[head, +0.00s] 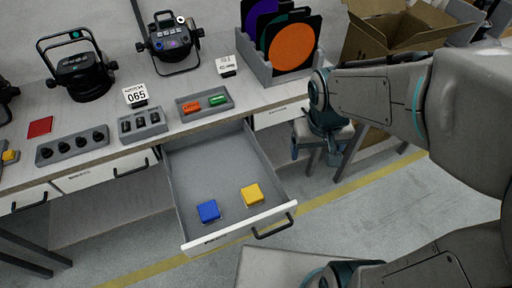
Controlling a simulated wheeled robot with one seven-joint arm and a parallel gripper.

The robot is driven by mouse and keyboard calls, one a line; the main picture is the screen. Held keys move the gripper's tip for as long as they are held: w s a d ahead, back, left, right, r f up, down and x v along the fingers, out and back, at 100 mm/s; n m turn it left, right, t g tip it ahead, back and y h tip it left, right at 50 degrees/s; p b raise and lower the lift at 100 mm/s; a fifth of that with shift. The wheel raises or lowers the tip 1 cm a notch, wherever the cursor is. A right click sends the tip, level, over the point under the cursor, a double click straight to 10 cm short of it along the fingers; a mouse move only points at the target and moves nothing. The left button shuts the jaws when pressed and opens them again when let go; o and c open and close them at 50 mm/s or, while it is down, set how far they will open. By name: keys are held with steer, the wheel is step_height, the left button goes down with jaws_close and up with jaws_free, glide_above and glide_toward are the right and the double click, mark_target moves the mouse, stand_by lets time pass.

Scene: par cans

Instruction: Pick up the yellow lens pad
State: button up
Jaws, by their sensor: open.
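The yellow lens pad (252,194) lies in the open drawer (181,178), toward the drawer's front right. A blue pad (208,211) lies to its left, a little nearer the drawer front, with a gap between them. My gripper (308,152) hangs at the end of my arm, to the right of the drawer and apart from both pads. It is open, and nothing shows in its jaws.
The drawer front (241,229) with its black handle juts from the bench (60,115). On the bench stand par cans (171,41), small trays (204,102), a red pad (40,127) and a gel rack (262,68). A cardboard box (392,32) is at back right.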

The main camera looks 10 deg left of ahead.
steer(key=w+a+f+n+g+b, duration=0.1)
steer(key=w+a+f+n, duration=0.1)
steer(key=a+f, duration=0.65)
steer(key=n+b, duration=0.2)
glide_above(252, 193)
steer(key=shift+g, duration=0.4)
step_height(252, 193, down, 13)
steer(key=shift+s+f, duration=0.1)
steer(key=shift+s, duration=0.05)
steer(key=shift+f, duration=3.1)
steer(key=c, duration=1.1)
